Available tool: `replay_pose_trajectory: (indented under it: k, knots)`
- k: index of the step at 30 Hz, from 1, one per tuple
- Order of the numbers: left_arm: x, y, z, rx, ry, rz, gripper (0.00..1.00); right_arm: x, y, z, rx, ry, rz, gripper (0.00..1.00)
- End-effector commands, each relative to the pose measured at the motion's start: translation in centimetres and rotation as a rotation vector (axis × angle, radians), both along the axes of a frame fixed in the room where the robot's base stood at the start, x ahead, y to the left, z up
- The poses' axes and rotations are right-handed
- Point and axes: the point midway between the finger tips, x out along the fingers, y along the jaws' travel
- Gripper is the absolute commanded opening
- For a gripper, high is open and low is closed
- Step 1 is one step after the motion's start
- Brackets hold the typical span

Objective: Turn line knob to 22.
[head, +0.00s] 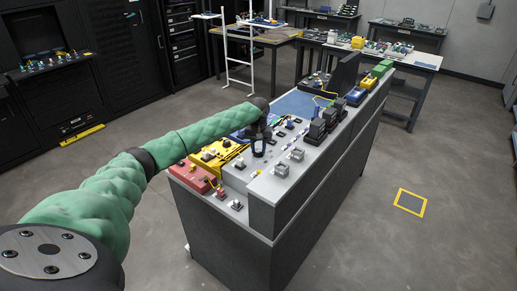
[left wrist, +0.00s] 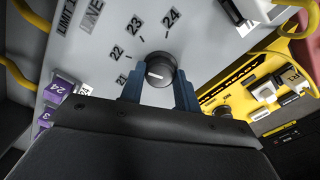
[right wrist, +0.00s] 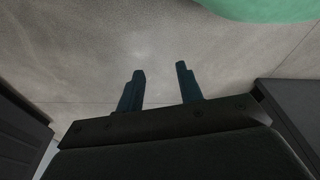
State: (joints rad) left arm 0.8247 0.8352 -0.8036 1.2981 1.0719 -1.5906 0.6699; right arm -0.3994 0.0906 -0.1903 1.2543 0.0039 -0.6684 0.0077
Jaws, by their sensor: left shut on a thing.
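The line knob (left wrist: 157,70) is round and dark with a short white mark, on a light grey panel (left wrist: 95,60) in the left wrist view. Number labels stand around it: 21 (left wrist: 122,80), 22 (left wrist: 117,52), 23 (left wrist: 136,23) and 24 (left wrist: 170,17). The white mark points roughly left, near 21 and 22; I cannot tell exactly which. My left gripper (left wrist: 158,92) is shut on the knob, one blue finger on each side. In the head view my left gripper (head: 258,146) reaches down onto the bench. My right gripper (right wrist: 160,85) is open and empty above the floor.
The bench (head: 225,225) carries red and yellow units, small blocks and dark devices around the panel. A yellow unit (left wrist: 235,95) and purple tags (left wrist: 62,88) sit close to the knob. Open floor (head: 400,240) lies to the right.

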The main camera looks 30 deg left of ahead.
Motion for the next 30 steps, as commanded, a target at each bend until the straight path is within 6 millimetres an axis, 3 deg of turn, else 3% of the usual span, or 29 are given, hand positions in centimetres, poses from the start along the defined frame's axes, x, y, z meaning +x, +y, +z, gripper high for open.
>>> replay_pose_trajectory:
  k: [1, 2, 4, 5, 17, 21, 30]
  knots:
    - [0.0, 0.1, 0.0, 0.000, -0.001, 0.001, 0.09, 0.0, -0.1, 0.0, -0.001, 0.000, 0.000, 0.36]
    - [0.0, 0.1, 0.0, 0.000, -0.001, 0.001, 0.38, 0.0, -0.1, 0.0, -0.001, 0.000, 0.000, 0.36]
    - [0.0, 0.1, 0.0, 0.000, -0.001, 0.001, 0.52, 0.0, -0.1, 0.0, -0.001, 0.000, 0.000, 0.36]
    - [0.0, 0.1, 0.0, 0.000, -0.001, 0.001, 0.54, 0.0, -0.1, 0.0, -0.001, 0.000, 0.000, 0.36]
    - [0.0, 0.0, 0.7, -0.001, -0.001, 0.000, 0.54, 0.1, 0.0, -0.2, -0.001, 0.005, -0.001, 0.36]
    - [0.0, 0.1, 2.2, 0.000, -0.002, 0.000, 0.54, 0.5, 1.3, 1.6, 0.012, 0.012, -0.005, 0.36]
    - [0.1, 0.0, 6.3, -0.001, -0.001, 0.000, 0.54, 1.6, 2.0, 4.7, 0.019, 0.030, -0.011, 0.36]
